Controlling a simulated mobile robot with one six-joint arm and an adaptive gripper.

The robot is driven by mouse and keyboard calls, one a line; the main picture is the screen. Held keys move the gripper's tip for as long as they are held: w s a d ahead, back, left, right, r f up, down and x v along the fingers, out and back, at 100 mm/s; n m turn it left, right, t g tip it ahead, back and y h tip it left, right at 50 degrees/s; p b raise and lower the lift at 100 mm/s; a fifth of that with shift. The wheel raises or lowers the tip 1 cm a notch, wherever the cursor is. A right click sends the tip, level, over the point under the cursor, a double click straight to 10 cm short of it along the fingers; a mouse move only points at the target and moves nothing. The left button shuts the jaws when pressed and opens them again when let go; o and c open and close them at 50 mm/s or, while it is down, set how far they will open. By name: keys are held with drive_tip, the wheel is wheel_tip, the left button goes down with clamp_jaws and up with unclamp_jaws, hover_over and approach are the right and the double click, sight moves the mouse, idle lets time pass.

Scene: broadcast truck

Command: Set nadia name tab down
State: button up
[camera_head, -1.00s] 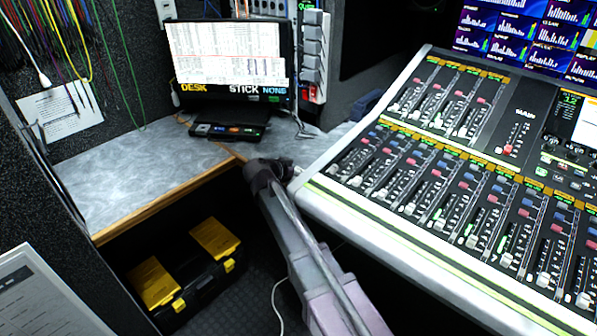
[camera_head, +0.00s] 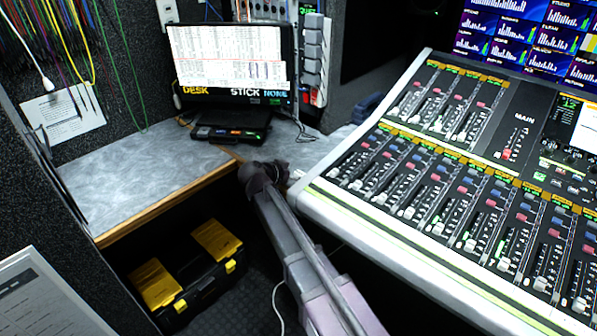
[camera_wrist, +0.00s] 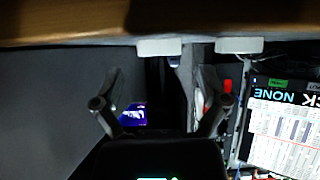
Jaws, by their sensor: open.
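My gripper (camera_wrist: 168,78) is open in the wrist view, with its two dark fingers spread apart and nothing seen between them. In the head view, my gripper (camera_head: 264,174) is a small dark shape at the arm's far end, between the desk corner and the mixing console. Two small white rectangles, one left (camera_wrist: 158,47) and one right (camera_wrist: 239,45), sit along the edge of a wooden strip, beyond the fingertips in the picture. No lettering is readable on them, so I cannot tell whether either is the nadia name tab.
A screen (camera_head: 228,58) reading "DESK STICK NONE" stands on the grey desk (camera_head: 110,180); it shows upside down in the wrist view (camera_wrist: 285,125). The mixing console (camera_head: 395,240) borders my arm on the right. A black and yellow toolbox (camera_head: 195,270) lies below the desk.

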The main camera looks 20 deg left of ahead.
drive_tip(key=p+v, duration=0.4)
drive_tip(key=v, duration=0.5)
drive_tip(key=shift+s+r, duration=0.2)
drive_tip(key=shift+s, duration=0.05)
drive_tip(key=shift+a, duration=0.1)
idle(0.4)
